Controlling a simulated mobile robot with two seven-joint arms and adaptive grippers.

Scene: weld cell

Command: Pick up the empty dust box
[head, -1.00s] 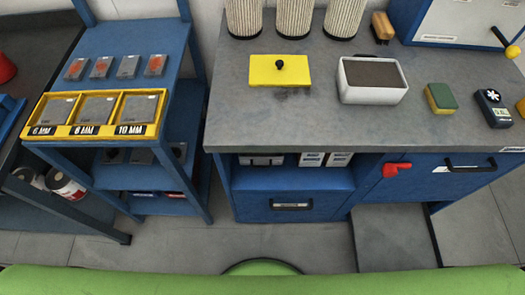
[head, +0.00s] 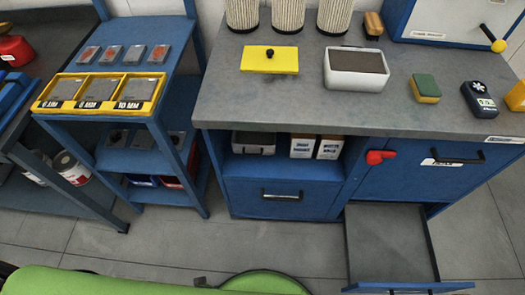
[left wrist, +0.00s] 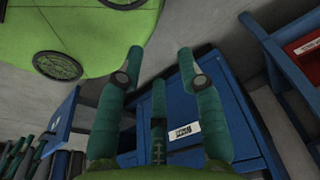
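A white box (head: 355,80) with a dark brown-grey top or filling sits on the workbench; I cannot tell whether that is dust. A pale grey box (head: 253,143) stands in the open shelf under the bench, partly shaded, its inside hidden. I cannot tell for certain which is the empty dust box. My left gripper (left wrist: 163,75) shows in the left wrist view with its teal fingers spread and nothing between them. Behind it is a blue cabinet front with a white label (left wrist: 184,131). My right gripper is in neither view.
A yellow lid-like plate (head: 270,60) with a black knob lies on the bench (head: 300,105). A bare drawer (head: 388,243) is pulled out low at the right. A yellow tray (head: 100,92) sits on the left rack. Grey floor is clear between.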

